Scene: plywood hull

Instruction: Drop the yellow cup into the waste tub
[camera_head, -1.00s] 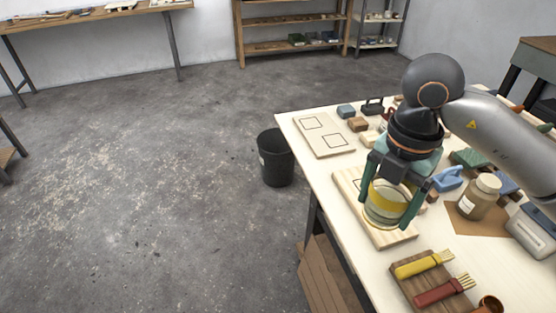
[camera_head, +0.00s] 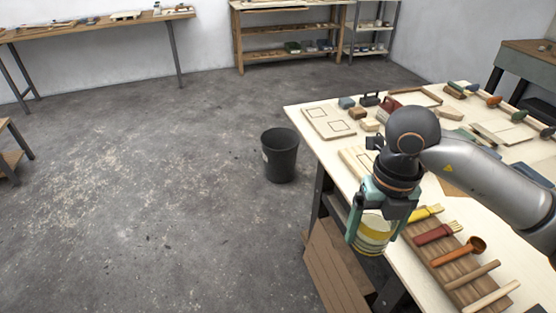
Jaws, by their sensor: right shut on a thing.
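The yellow cup (camera_head: 371,232), with pale bands, is held in my right gripper (camera_head: 371,243). The gripper points down with its green fingers on either side of the cup, shut on it. The cup hangs off the near left edge of the table, past the tabletop. The black waste tub (camera_head: 280,157) stands on the floor to the left of the table, up and left of the cup in the picture. It is clear of the gripper, and its bottom cannot be seen. My left gripper is not in view.
The table (camera_head: 310,128) carries a marked board (camera_head: 328,122), a brown rack with brushes (camera_head: 437,250) and several small items. Brown panels (camera_head: 335,265) lean below its edge. The floor (camera_head: 150,200) around the tub is clear. Shelves (camera_head: 290,30) stand at the back wall.

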